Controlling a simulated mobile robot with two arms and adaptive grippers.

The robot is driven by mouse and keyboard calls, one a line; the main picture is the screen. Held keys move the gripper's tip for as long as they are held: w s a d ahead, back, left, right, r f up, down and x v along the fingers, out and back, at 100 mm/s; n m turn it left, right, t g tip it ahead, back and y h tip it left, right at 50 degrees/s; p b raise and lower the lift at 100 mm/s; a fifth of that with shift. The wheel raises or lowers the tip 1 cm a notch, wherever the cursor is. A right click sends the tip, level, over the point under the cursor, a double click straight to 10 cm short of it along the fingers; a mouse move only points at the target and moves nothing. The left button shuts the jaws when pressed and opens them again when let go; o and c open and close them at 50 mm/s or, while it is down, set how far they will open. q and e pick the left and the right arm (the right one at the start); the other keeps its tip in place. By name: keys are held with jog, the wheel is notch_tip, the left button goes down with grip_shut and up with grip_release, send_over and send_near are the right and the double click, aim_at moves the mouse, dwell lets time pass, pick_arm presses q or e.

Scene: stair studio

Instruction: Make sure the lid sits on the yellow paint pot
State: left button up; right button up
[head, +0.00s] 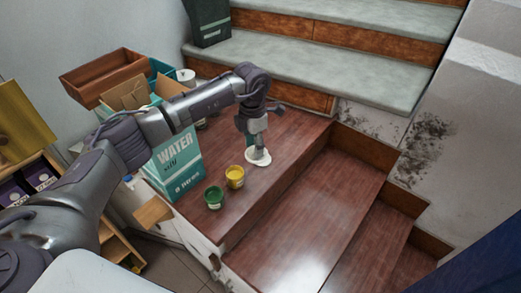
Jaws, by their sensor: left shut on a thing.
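The yellow paint pot (235,178) stands upright and open, its yellow paint showing, on the reddish-brown wooden landing (290,134). My left gripper (257,147) points down just beyond the pot and to its right. It is shut on a pale, round, flat lid (258,158). The lid is beside the pot and not over it. I cannot tell whether the lid touches the landing. My right gripper is not in view.
A green paint pot (214,198) stands in front of the yellow one, near the landing's front edge. A teal and white water box (177,167) stands close on the left. Wooden steps (318,203) drop away at right. Grey-topped steps (300,57) rise behind.

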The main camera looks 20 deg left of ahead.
pick_arm(q)
jog(key=shift+s+a+f+n+b, duration=0.15)
jog(key=shift+a+f+n+b, duration=0.4)
jog(key=shift+a+f, duration=0.9)
jog(key=shift+s+a+f+n+b, duration=0.2)
jog(key=shift+a+f+n+b, duration=0.3)
jog(key=shift+a+f, duration=0.95)
jog(key=shift+s+a+f+n+b, duration=0.15)
jog(key=shift+a+f+n+b, duration=0.55)
jog(key=shift+f, duration=1.3)
jog(key=shift+a+f, duration=0.2)
jog(key=o, duration=1.2)
jog(key=o, duration=0.5)
jog(key=shift+c, duration=0.2)
